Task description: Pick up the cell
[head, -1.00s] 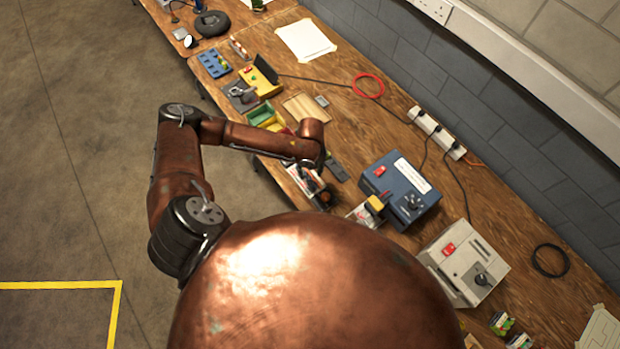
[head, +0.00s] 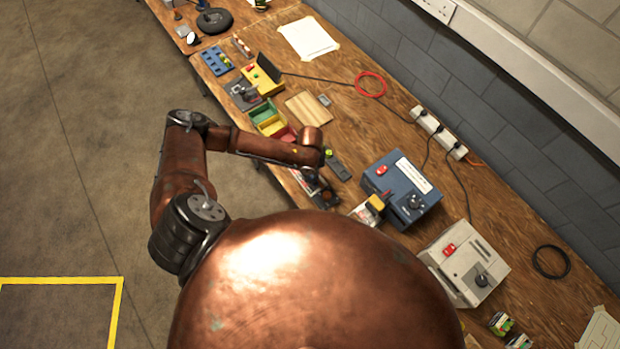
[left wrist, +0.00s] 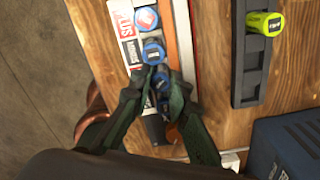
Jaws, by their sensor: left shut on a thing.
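My left gripper (left wrist: 160,82) reaches down over the bench in the left wrist view. Its dark fingers are shut on a blue-topped cell (left wrist: 163,78), which they partly hide. I cannot tell whether the gripped cell is clear of the holder. A lime-green cell (left wrist: 265,23) lies at a dark slotted rack (left wrist: 250,75) to the right. In the head view my left gripper (head: 322,193) is small and partly hidden. My right gripper is not in view.
A blue charger box (head: 402,188) and a grey box (head: 462,265) stand right of the gripper. Green and yellow bins (head: 267,118) and a wooden board (head: 308,107) lie behind. A power strip (head: 438,132) runs along the wall side. The bench's front edge is close by.

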